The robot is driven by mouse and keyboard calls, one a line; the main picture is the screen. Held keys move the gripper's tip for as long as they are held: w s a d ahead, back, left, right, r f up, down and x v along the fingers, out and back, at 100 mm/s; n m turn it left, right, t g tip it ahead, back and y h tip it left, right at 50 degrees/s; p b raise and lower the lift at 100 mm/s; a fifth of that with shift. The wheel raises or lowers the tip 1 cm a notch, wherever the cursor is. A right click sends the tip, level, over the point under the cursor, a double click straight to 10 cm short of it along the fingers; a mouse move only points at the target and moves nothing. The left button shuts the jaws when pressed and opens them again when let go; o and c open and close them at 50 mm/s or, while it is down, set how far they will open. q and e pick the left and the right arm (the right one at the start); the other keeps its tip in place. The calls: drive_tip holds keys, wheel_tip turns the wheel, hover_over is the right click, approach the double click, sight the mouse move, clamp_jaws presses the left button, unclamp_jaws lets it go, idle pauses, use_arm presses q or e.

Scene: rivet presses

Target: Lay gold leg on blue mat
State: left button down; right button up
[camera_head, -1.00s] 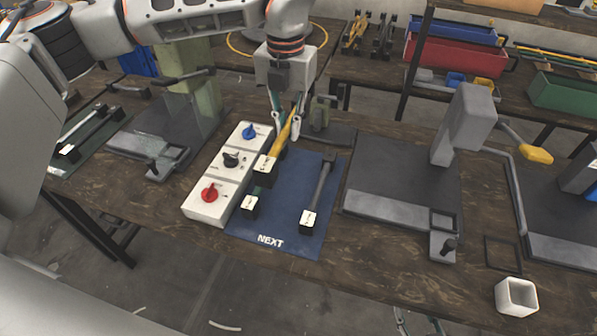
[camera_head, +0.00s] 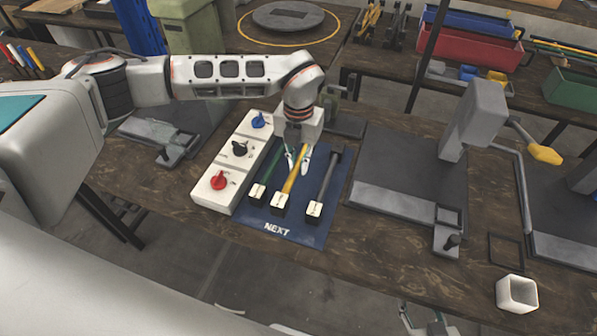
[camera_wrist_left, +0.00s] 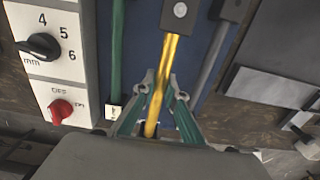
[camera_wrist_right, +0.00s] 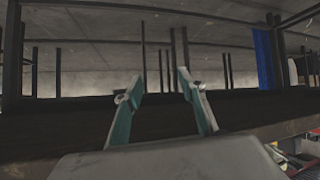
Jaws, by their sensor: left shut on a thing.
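The gold leg (camera_head: 291,182) has a black end block with a white label. It is over the blue mat (camera_head: 313,232), between a green leg (camera_head: 268,172) and a grey leg (camera_head: 327,180) that lie on the mat. The three are roughly parallel. My left gripper (camera_head: 298,166) is shut on the gold leg; the left wrist view shows its fingers on both sides of the gold shaft (camera_wrist_left: 166,68). I cannot tell whether the gold leg touches the mat. My right gripper (camera_wrist_right: 159,85) is open and empty, away from the mat.
A white control box (camera_head: 229,180) with blue, black and red knobs stands along the mat's left side. A grey press (camera_head: 478,118) with a yellow-handled lever stands to the right. A white square cup (camera_head: 517,293) sits near the table's front right.

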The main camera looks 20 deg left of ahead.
sight(298, 181)
use_arm(q)
wheel_tip(298, 181, down, 4)
use_arm(e)
drive_tip(key=shift+s+d+f, duration=0.15)
drive_tip(key=shift+d+f, duration=0.1)
drive_tip(key=shift+f, duration=0.05)
use_arm(q)
drive_tip(key=shift+f, duration=0.15)
drive_tip(key=c, duration=2)
unclamp_jaws()
drive_tip(key=shift+c, duration=0.2)
use_arm(e)
drive_tip(key=shift+r, duration=0.15)
drive_tip(key=shift+a+r, duration=0.1)
use_arm(q)
drive_tip(key=shift+r, duration=0.35)
wheel_tip(298, 181, up, 10)
drive_tip(key=shift+r+b, duration=0.1)
drive_tip(key=shift+b, duration=0.45)
drive_tip(key=shift+r, duration=0.65)
use_arm(e)
drive_tip(key=shift+a+f, duration=0.1)
drive_tip(key=shift+f, duration=0.6)
